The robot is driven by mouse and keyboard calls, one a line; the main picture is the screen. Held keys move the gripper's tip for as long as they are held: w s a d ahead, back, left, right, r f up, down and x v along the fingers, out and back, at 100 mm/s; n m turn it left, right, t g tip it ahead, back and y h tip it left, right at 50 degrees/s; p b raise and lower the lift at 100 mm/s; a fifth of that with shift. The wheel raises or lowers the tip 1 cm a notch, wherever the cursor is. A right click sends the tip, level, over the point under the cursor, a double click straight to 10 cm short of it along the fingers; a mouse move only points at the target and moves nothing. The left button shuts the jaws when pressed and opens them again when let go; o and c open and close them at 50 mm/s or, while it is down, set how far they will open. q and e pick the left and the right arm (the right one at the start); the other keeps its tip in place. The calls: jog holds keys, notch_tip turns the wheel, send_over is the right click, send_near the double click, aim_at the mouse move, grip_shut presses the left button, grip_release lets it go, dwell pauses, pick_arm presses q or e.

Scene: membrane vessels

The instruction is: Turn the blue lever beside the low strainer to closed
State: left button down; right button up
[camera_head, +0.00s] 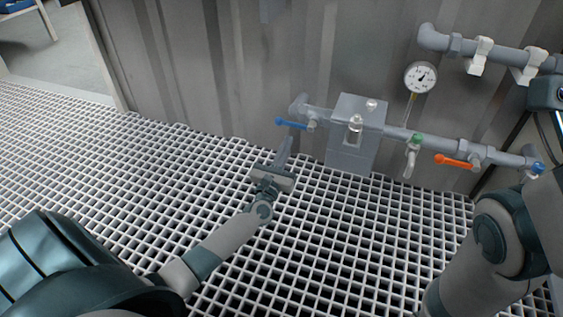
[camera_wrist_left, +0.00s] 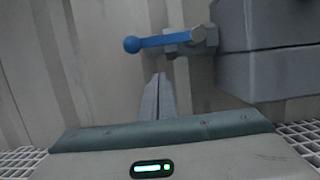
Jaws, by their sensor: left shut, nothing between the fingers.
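The blue lever (camera_head: 291,124) sits on the low grey pipe, left of the grey box-shaped strainer (camera_head: 349,160). Its handle points left, roughly along the pipe, with a ball at its end. In the left wrist view the blue lever (camera_wrist_left: 162,41) lies across the upper middle, and part of the strainer (camera_wrist_left: 265,75) shows at the right. My left gripper (camera_head: 287,142) is shut and empty, just below the lever. Its closed fingers (camera_wrist_left: 158,82) point up at the lever in the wrist view; I cannot tell whether they touch it. My right gripper is out of view.
Right along the pipe are a green-handled tap (camera_head: 416,140), an orange lever (camera_head: 454,161) and a blue handle (camera_head: 537,168). A pressure gauge (camera_head: 421,77) stands above the pipe. A corrugated wall (camera_head: 230,70) is behind. The grating floor (camera_head: 150,165) is clear at left.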

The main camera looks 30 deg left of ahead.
aim_at(294, 125)
pick_arm(q)
notch_tip(294, 125, up, 4)
jog(key=shift+s+f+p, duration=0.15)
jog(key=shift+f+p, duration=0.05)
jog(key=shift+p, duration=0.1)
jog(key=shift+r+m, duration=0.2)
jog(key=shift+m, duration=0.2)
